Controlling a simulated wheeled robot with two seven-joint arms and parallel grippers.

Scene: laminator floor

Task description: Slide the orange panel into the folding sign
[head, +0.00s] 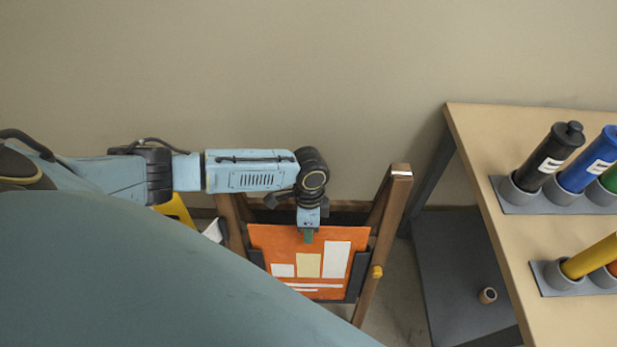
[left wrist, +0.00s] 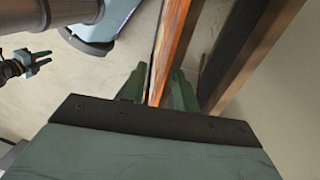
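The orange panel (head: 310,262), with white and cream blocks on it, stands nearly upright at the front of the brown wooden folding sign (head: 383,235). Its lower part sits between the sign's dark side rails; whether its bottom edge is seated cannot be told. My left gripper (head: 308,236) is shut on the panel's top edge. The left wrist view shows the panel edge-on (left wrist: 164,75) between the green fingers (left wrist: 158,88). My right gripper (left wrist: 38,62) shows small at the left of the left wrist view, open and empty; it is hidden in the head view.
A wooden-topped table (head: 487,222) stands at the right, holding dark, blue, green and yellow cylinders in grey holders. A small brown roll (head: 487,295) lies on its lower shelf. A yellow object (head: 176,212) is partly hidden left of the sign. A plain wall is behind.

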